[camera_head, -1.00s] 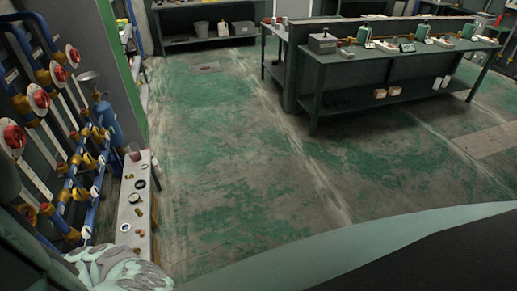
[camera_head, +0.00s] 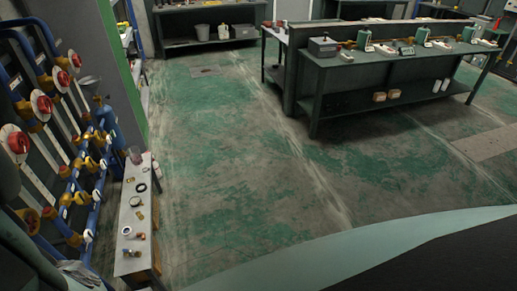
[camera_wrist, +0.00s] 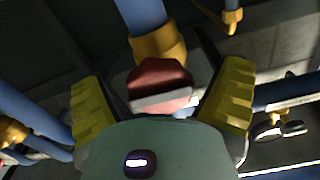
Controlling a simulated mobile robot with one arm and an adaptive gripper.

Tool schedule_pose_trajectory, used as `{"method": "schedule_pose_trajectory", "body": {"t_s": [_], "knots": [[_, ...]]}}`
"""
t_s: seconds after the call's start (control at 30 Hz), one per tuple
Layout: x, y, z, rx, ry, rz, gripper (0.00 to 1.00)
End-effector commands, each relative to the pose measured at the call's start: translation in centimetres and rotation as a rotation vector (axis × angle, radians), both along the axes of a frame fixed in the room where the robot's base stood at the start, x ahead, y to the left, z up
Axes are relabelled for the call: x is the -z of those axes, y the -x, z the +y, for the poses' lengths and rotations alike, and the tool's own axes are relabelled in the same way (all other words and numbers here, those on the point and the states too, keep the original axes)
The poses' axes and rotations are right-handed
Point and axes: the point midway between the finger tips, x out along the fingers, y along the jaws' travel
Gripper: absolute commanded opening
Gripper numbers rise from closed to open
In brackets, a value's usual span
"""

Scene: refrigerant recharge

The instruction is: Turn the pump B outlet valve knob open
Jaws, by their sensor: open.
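In the wrist view, a dark red knob (camera_wrist: 160,82) with a pale flat edge sits between the two yellow finger pads of my gripper (camera_wrist: 165,88). My gripper is open, with a visible gap at each side of the knob. A yellow collar (camera_wrist: 158,47) and a blue pipe (camera_wrist: 142,14) are just beyond the knob. I see no label naming this valve. In the head view, several red knobs on white round plates line the left wall, such as the lower one (camera_head: 18,143) and one above it (camera_head: 43,104). My fingers cannot be made out there.
Blue pipes (camera_head: 97,205) with yellow fittings run close around the knobs at left. A narrow bench (camera_head: 135,215) with small parts stands beside them. A long workbench (camera_head: 390,65) is at the back right. The green-grey floor (camera_head: 240,170) between is clear.

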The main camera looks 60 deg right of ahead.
Motion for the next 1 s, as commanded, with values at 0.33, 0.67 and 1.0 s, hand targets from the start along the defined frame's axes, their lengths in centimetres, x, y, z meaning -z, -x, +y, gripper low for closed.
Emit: {"method": "schedule_pose_trajectory", "body": {"t_s": [0.33,0.67,1.0], "knots": [[0.04,0.0,-0.09,0.002,0.0,0.001,0.72],[0.04,0.0,-0.1,0.002,0.0,0.001,0.38],[0.1,0.02,-0.1,0.002,0.009,-0.009,0.24]]}}
